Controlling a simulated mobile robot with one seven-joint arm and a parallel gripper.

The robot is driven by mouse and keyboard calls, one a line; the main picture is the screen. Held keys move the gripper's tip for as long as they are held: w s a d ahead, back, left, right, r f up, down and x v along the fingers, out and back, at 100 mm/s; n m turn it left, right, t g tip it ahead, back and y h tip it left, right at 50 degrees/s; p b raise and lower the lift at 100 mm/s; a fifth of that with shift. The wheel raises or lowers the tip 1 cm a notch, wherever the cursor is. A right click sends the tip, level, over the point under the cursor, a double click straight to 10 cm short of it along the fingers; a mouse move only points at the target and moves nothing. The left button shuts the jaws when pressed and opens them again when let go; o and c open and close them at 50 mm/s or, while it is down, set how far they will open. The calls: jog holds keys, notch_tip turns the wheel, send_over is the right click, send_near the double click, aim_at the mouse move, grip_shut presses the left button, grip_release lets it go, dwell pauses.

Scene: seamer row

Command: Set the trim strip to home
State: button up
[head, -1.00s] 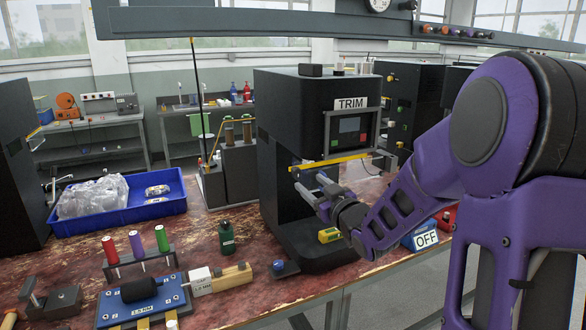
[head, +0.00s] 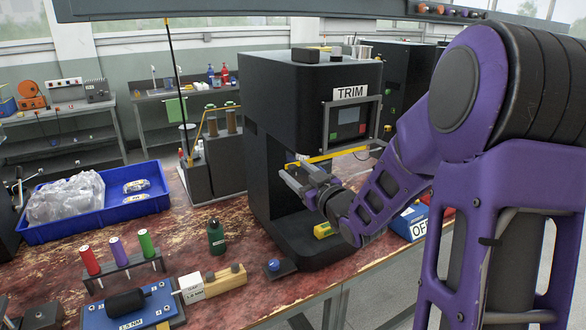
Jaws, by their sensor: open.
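The black machine labelled TRIM (head: 349,92) stands on the red worn bench. A yellow strip (head: 342,152) runs across its front below the screen panel, slightly higher at its right end. I cannot tell for sure that this is the trim strip, or what setting it has. My gripper (head: 291,174) is open in front of the machine's opening, its fingers pointing left, close below the left end of the yellow strip. I see nothing between the fingers. Whether they touch the strip cannot be told. My purple arm comes from the right and hides part of the machine.
An OFF sign on a blue block (head: 410,223) sits right of the machine, partly behind my arm. A yellow block (head: 325,230) lies at its base.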

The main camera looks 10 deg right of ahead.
grip_shut()
dwell(0.4)
dwell(1.1)
